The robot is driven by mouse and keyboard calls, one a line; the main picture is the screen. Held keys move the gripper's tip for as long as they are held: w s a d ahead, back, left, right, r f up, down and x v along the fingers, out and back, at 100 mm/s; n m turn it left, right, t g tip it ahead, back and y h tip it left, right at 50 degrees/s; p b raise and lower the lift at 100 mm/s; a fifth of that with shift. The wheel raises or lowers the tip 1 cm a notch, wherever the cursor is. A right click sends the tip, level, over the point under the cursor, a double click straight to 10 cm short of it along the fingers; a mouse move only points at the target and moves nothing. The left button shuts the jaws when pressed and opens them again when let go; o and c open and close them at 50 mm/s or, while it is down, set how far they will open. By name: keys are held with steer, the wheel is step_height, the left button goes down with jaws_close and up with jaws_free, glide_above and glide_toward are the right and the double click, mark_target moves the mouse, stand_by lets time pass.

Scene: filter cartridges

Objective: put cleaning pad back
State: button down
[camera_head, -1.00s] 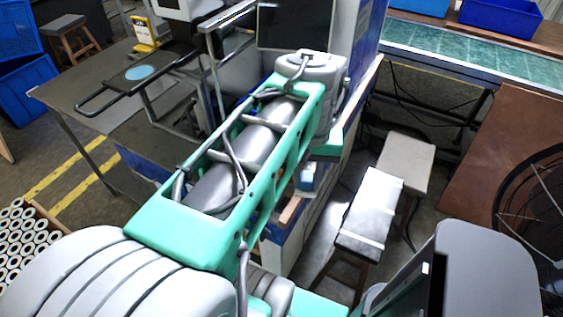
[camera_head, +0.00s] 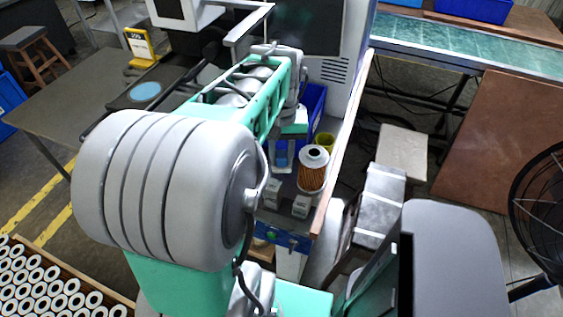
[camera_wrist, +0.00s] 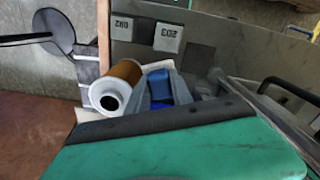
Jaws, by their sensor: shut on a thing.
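My gripper (camera_wrist: 159,92) shows in the wrist view, with its grey fingers closed on either side of a small blue block, which I take as the cleaning pad (camera_wrist: 157,82). In the head view the blue pad (camera_head: 281,153) is below the end of my arm, over the narrow bench, partly hidden by my gripper. An orange pleated filter cartridge (camera_head: 312,172) with a white end cap stands just right of it. It also shows in the wrist view (camera_wrist: 117,84), left of my fingers. I cannot tell whether the pad touches the bench.
Two small grey labelled boxes, one (camera_head: 272,194) and another (camera_head: 301,206), sit at the bench's near end. A yellow cup (camera_head: 325,141) and a blue bin (camera_head: 313,102) are behind the cartridge. A wooden rail (camera_head: 340,145) edges the bench's right side. A stool (camera_head: 380,205) stands beyond it.

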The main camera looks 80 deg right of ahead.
steer(key=d+f, duration=0.1)
steer(key=f, duration=0.1)
steer(key=d+f, duration=0.1)
steer(key=d, duration=0.1)
steer(key=w+d+f, duration=0.1)
steer(key=f, duration=0.1)
steer(key=shift+d+f, duration=0.3)
steer(key=shift+d+f+p, duration=0.2)
steer(key=shift+f+p, duration=0.2)
steer(key=shift+f, duration=1.3)
steer(key=shift+f, duration=0.1)
steer(key=shift+f, duration=0.15)
steer(key=c, duration=1.1)
jaws_free()
step_height(320, 180, up, 12)
steer(key=shift+r+b, duration=0.25)
steer(key=shift+b, duration=0.1)
